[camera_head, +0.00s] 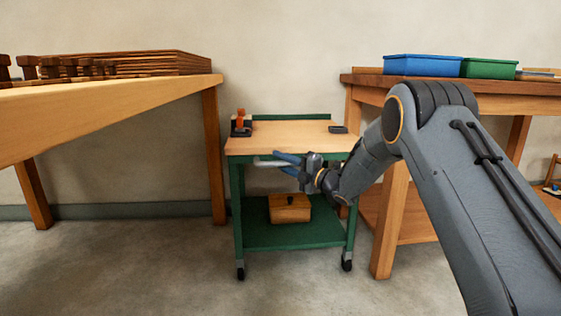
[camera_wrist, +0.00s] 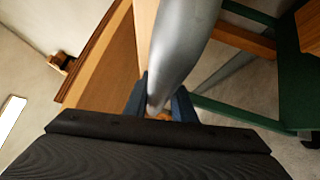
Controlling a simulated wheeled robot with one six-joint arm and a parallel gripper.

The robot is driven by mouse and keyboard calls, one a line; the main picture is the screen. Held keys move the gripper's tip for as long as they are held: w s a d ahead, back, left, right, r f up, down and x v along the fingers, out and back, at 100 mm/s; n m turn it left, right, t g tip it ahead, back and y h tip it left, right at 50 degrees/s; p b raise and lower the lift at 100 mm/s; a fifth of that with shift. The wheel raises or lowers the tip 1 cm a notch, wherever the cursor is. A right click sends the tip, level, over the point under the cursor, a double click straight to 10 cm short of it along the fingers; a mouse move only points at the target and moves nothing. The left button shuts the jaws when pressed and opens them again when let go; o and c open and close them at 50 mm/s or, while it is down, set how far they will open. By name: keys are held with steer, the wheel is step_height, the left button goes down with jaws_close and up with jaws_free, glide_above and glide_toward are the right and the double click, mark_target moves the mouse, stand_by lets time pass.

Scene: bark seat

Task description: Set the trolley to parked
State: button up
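The trolley (camera_head: 287,137) has a green frame, a wooden top and a green lower shelf. It stands between two wooden tables, on dark castors. My arm hides part of the trolley's right front.
A wooden box (camera_head: 289,208) sits on the lower shelf. An orange and dark tool (camera_head: 240,122) and a dark item (camera_head: 338,129) are on the top. The left table (camera_head: 110,110) and right table (camera_head: 480,88) flank the trolley. Floor (camera_head: 130,270) at front left is clear.

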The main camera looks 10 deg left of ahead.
steer(key=shift+o, duration=1)
steer(key=shift+w+r, duration=0.25)
steer(key=shift+r, duration=0.3)
steer(key=f+p+v, duration=0.1)
steer(key=p+v, duration=0.2)
steer(key=v, duration=0.5)
steer(key=shift+s+p, duration=0.2)
steer(key=shift+p, duration=0.1)
steer(key=shift+a+f, duration=0.1)
steer(key=shift+a, duration=0.05)
